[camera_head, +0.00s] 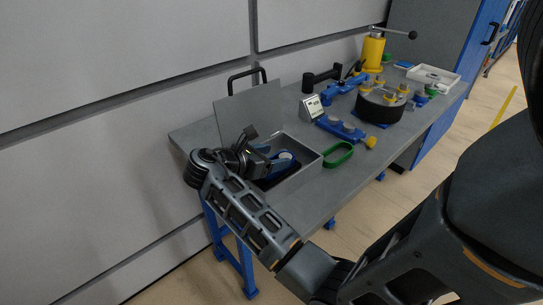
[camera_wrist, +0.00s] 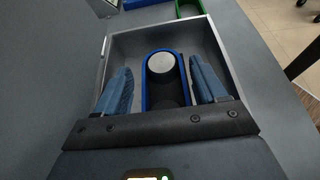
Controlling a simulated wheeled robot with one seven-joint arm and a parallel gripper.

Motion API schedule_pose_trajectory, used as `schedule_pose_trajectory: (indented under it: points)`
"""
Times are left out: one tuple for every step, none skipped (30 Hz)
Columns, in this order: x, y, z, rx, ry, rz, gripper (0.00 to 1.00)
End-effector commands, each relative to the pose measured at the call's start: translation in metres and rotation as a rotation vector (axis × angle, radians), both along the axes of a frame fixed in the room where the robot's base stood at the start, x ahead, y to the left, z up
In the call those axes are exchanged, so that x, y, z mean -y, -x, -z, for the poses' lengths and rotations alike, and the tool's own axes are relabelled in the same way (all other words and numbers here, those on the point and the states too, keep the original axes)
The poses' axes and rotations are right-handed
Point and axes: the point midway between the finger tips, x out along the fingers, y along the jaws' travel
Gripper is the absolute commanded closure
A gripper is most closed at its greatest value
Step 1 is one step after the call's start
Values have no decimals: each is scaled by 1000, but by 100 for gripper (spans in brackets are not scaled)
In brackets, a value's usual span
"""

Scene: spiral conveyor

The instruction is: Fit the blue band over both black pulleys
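The blue band (camera_wrist: 147,84) is a long upright loop inside an open grey box in the wrist view. It runs around a round part with a silver top (camera_wrist: 160,62) and a dark round shape (camera_wrist: 166,94) nearer to me, which look like the pulleys. Its near end is hidden behind my gripper's black bar, so I cannot tell how it sits there. My gripper (camera_wrist: 160,65) is open, with one blue finger on each side of the band, apart from it. In the head view, my gripper (camera_head: 272,160) reaches down into the box.
Blue fixtures (camera_head: 341,129), a dark round turntable (camera_head: 380,107) and a yellow press (camera_head: 373,54) stand farther right.

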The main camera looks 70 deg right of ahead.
Motion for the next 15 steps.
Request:
schedule_pose_trajectory:
  points:
    - [0,0,2,-2,-2,-1,29]
    - [0,0,2,-2,-2,-1,29]
    - [0,0,2,-2,-2,0,29]
    - [0,0,2,-2,-2,0,29]
    - [0,0,2,-2,-2,0,29]
    - [0,0,2,-2,-2,0,29]
    - [0,0,2,-2,-3,0,29]
    - [0,0,2,-2,-4,-1,29]
    - [0,0,2,-2,-4,-1,29]
    - [0,0,2,-2,-4,-1,29]
    - [0,0,2,-2,-4,-1,29]
    - [0,0,3,-2,-4,-1,29]
    - [0,0,3,-2,-4,-1,29]
    - [0,0,3,-2,-4,-1,29]
    - [-1,0,3,-2,-4,-1,28]
